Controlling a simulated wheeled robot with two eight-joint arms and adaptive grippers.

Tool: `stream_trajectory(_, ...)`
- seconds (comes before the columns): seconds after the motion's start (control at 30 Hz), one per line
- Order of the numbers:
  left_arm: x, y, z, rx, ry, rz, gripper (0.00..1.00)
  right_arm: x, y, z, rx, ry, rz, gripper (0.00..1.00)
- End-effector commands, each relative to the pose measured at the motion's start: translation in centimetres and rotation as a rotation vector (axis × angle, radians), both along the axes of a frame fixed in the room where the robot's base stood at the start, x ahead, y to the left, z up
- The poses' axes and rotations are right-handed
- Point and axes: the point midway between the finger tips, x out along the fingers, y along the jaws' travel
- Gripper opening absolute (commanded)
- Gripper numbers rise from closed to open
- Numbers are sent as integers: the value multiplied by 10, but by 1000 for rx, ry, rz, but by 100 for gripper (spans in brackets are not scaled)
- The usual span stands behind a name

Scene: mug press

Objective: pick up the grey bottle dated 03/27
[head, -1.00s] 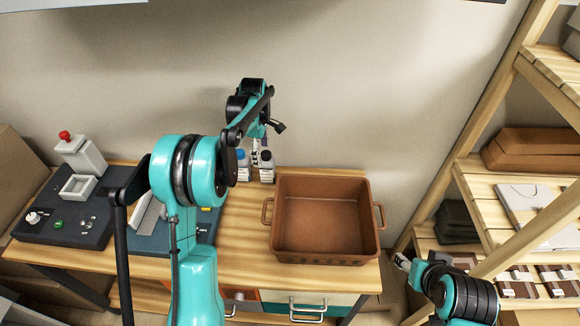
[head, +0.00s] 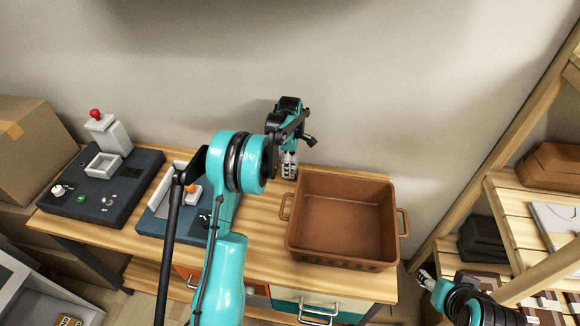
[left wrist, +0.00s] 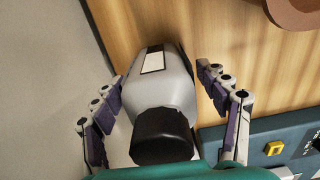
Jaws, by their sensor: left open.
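A grey bottle (left wrist: 165,92) with a black cap (left wrist: 161,137) and a pale, dark-edged label (left wrist: 153,60) shows in the left wrist view. No date can be read on it. My left gripper (left wrist: 160,80) is open, with one finger on each side of the bottle; I see no clear grip on it. In the head view my left gripper (head: 289,168) is low at the back of the table, just left of the crate, and my arm hides most of that spot. My right gripper (head: 425,279) hangs at the lower right, away from the table; its fingers are too small to read.
A brown crate (head: 298,232) stands on the wooden table (head: 262,218) close right of the left gripper. A press base (head: 162,218) and a dark control box (head: 125,190) are to the left. The wall (head: 380,110) is close behind. A wooden shelf (head: 503,183) stands at the right.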

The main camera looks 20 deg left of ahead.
Motion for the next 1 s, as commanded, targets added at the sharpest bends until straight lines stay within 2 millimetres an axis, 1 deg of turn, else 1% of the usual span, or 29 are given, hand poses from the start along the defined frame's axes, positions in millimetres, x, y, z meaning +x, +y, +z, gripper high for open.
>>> stream_trajectory(0.1,0,0,1,0,0,0,74,0,0,1,0,0,0,50)
stream_trajectory(0.13,0,0,1,0,0,0,69,0,0,1,0,0,0,50)
stream_trajectory(0.17,0,0,1,0,0,0,61,0,0,1,0,0,0,50)
stream_trajectory(0.2,0,0,1,0,0,0,50,0,0,1,0,0,0,50)
stream_trajectory(0.27,0,0,1,0,0,0,35,0,0,1,0,0,0,50)
stream_trajectory(0.3,0,0,1,0,0,0,24,0,0,1,0,0,0,50)
stream_trajectory(0.37,0,0,1,0,0,0,8,0,0,1,0,0,0,50)
stream_trajectory(0.4,0,0,1,0,0,0,2,0,0,1,0,0,0,50)
stream_trajectory(0.67,0,0,5,0,0,0,2,0,0,2,0,0,0,50)
stream_trajectory(0.77,0,0,17,0,0,0,2,0,0,8,0,0,0,50)
stream_trajectory(1.0,0,0,67,0,0,0,2,0,0,25,0,0,0,50)
